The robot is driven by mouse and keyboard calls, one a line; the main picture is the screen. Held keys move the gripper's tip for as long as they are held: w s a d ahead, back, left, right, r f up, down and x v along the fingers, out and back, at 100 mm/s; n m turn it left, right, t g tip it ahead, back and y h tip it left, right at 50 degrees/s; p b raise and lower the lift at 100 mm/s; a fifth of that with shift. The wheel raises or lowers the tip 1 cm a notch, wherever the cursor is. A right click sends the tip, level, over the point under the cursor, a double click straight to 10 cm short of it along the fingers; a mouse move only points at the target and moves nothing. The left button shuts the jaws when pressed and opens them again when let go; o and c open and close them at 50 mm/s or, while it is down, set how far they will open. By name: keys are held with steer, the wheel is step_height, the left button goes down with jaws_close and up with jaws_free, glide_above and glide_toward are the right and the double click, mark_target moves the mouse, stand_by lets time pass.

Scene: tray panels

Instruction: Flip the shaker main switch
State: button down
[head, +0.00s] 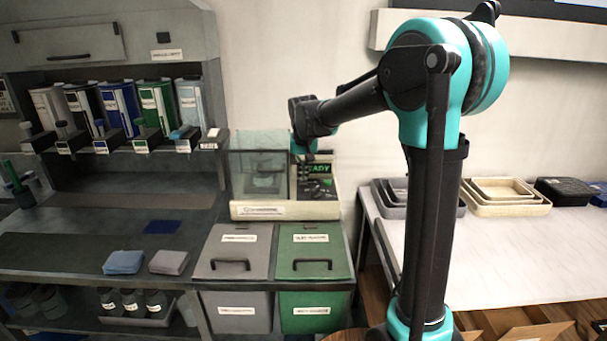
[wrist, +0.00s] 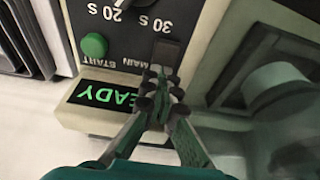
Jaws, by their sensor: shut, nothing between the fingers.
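The shaker (head: 285,209) is a cream device with a clear-walled chamber on the left and a dark control panel on the right. Its main switch (wrist: 168,50) is a dark rocker beside the MAIN label in the wrist view. My gripper (wrist: 161,82) is shut and empty, with its fingertips right at the switch's lower edge and partly covering it. I cannot tell whether they touch it. The display (wrist: 104,95) is lit green and reads READY. In the head view my gripper (head: 304,153) is above the panel, and the switch cannot be made out.
A green start button (wrist: 94,45) and a dark time knob (wrist: 130,50) are close to the switch. The shaker's chamber (head: 258,165) stands just left of my gripper in the head view. Lidded grey (head: 232,245) and green (head: 312,250) bins are below.

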steer(key=shift+s, duration=0.1)
steer(key=shift+s+r, duration=0.1)
steer(key=shift+s, duration=0.65)
steer(key=shift+r, duration=0.1)
steer(key=shift+r, duration=0.3)
steer(key=v, duration=1.3)
steer(key=shift+s, duration=0.25)
